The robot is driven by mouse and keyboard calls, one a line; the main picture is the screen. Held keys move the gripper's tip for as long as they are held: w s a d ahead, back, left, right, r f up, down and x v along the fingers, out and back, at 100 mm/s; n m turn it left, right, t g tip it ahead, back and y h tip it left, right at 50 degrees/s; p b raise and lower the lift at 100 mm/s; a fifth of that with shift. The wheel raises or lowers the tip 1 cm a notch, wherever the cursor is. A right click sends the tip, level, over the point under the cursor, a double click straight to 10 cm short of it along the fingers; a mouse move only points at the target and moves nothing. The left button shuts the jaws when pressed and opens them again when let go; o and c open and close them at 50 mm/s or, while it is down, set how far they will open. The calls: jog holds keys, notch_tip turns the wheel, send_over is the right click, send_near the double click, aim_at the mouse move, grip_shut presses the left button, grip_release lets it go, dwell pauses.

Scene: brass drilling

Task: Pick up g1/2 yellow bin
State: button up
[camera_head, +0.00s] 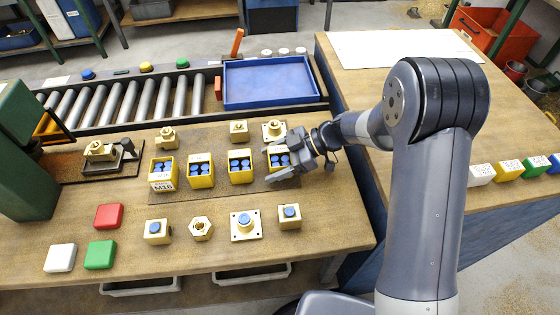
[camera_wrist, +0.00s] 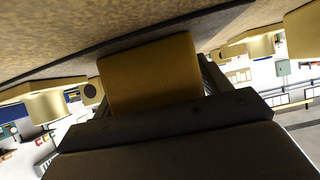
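Several yellow bins holding blue round parts stand in a row on the bench in the head view. The leftmost bin (camera_head: 163,180) reads M16; the labels of the second bin (camera_head: 200,181) and third bin (camera_head: 240,175) are too small to read. My gripper (camera_head: 272,163) is at the rightmost yellow bin (camera_head: 268,165), its fingers on either side and hiding much of it, including any label. In the wrist view a yellow bin (camera_wrist: 150,75) fills most of the space between the dark fingers. I cannot tell whether they press on it or which bin is g1/2.
Brass fittings stand behind and in front of the bins, with a square flange (camera_head: 275,131) close behind my gripper. A blue tray (camera_head: 268,104) and roller conveyor (camera_head: 130,100) lie at the back. Red (camera_head: 108,216), green (camera_head: 100,254) and white blocks (camera_head: 60,258) sit front left.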

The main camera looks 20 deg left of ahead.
jog(key=c, duration=0.7)
